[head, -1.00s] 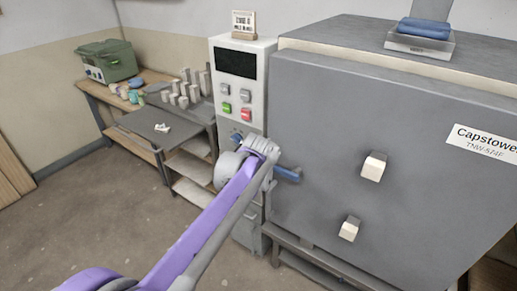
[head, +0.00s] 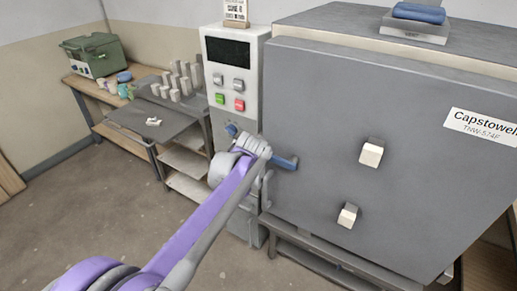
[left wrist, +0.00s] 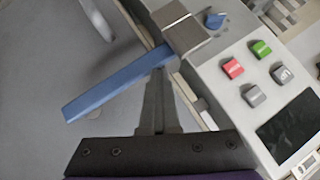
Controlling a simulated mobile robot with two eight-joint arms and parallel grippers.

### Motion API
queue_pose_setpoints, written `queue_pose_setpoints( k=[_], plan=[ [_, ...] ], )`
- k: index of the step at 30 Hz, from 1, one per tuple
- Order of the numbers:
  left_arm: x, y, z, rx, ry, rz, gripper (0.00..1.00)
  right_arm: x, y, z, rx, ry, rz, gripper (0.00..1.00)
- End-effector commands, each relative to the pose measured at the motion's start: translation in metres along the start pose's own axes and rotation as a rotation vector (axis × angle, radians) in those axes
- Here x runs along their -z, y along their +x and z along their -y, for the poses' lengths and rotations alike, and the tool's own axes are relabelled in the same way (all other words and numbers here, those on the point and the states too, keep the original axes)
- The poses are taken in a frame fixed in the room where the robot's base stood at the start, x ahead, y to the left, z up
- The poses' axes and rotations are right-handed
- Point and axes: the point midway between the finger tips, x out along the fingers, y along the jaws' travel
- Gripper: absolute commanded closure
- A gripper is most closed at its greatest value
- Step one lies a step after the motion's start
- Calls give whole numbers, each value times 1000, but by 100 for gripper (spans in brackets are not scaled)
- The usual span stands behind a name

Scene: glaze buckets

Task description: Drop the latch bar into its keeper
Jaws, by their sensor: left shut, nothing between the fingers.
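The latch bar is a blue bar (head: 287,162) beside the left edge of the grey kiln door (head: 320,110). In the left wrist view the blue bar (left wrist: 112,87) runs out over the door from a grey-beige block (left wrist: 180,28) at the edge of the control panel. I cannot tell whether this block is the keeper. My left gripper (left wrist: 158,72) is shut and empty, its fingertips at the bar close to the block. Whether they touch it is unclear. In the head view the left gripper (head: 262,150) hides the bar's panel end. My right gripper is out of view.
The control panel (head: 232,80) with coloured buttons stands left of the door. Two pale knobs (head: 371,152) (head: 348,215) stick out from the door. A workbench (head: 130,120) with a green box (head: 92,55) stands at the back left. Open floor lies at the left.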

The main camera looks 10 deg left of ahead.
Motion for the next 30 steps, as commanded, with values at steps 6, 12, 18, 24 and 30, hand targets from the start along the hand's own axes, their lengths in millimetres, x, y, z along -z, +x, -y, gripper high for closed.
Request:
queue_pose_setpoints(
  k=[6, 12, 18, 24, 30],
  plan=[
    [-4, 2, 0, -1, -1, 10, 100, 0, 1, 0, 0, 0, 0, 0],
    [-1, -1, 2, 0, -1, 11, 100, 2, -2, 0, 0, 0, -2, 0],
    [27, -20, 21, 4, 0, 0, 100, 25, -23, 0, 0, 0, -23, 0],
    [25, -60, 34, 3, -1, 3, 100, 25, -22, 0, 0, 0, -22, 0],
    [23, -96, 47, 3, 1, 2, 100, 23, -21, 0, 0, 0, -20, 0]
  ],
)
